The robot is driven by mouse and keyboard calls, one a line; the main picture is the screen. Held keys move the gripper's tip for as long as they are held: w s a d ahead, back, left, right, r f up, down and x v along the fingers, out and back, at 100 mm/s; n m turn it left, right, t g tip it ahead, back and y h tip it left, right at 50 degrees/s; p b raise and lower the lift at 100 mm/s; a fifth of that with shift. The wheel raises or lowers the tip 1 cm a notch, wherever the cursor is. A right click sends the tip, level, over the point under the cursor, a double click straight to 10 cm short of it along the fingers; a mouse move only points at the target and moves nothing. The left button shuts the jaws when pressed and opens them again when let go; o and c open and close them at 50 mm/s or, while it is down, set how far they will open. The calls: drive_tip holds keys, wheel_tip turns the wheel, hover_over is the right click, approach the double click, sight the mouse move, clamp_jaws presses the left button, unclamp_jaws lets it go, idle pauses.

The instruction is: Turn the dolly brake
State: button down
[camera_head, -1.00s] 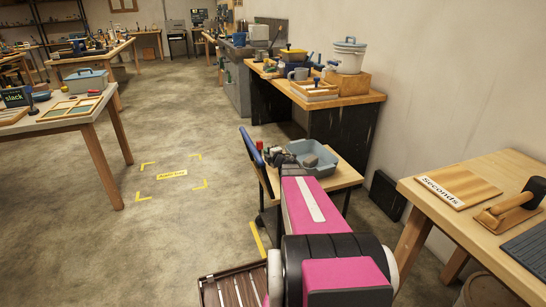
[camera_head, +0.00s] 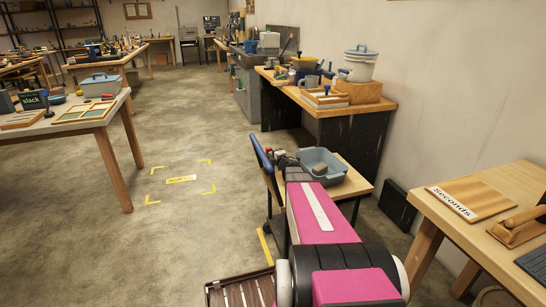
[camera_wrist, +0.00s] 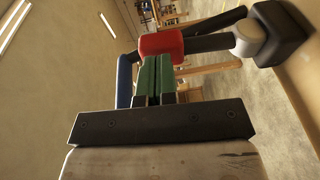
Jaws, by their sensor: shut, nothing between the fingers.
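The dolly is a small cart with a wooden top (camera_head: 352,184) and a blue upright handle (camera_head: 262,153) on its left. In the wrist view the red piece (camera_wrist: 161,45) is a sleeve on a dark rod, which runs to a pale round joint and a dark block (camera_wrist: 280,32). My gripper (camera_wrist: 155,62) has green fingers shut together and empty, with tips right by the red sleeve. I cannot tell whether they touch. The blue handle (camera_wrist: 124,80) stands beside them.
A blue-grey bin (camera_head: 322,160) sits on the dolly. A workbench (camera_head: 345,110) with a white bucket stands behind, against the wall. A table with a "Seconds" board (camera_head: 470,198) is at right. A floor area marked in yellow (camera_head: 181,179) is clear at left.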

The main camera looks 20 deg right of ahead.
sight(269, 148)
drive_tip(key=shift+w, duration=0.15)
drive_tip(key=shift+w+r, duration=0.15)
drive_tip(key=shift+w, duration=0.65)
drive_tip(key=shift+w+r, duration=0.15)
drive_tip(key=shift+w, duration=0.6)
drive_tip(key=shift+d+x, duration=0.15)
drive_tip(key=shift+x, duration=0.6)
drive_tip(key=shift+d+x, duration=0.15)
drive_tip(key=shift+x, duration=0.65)
drive_tip(key=shift+w+f, duration=0.1)
drive_tip(key=shift+w, duration=0.05)
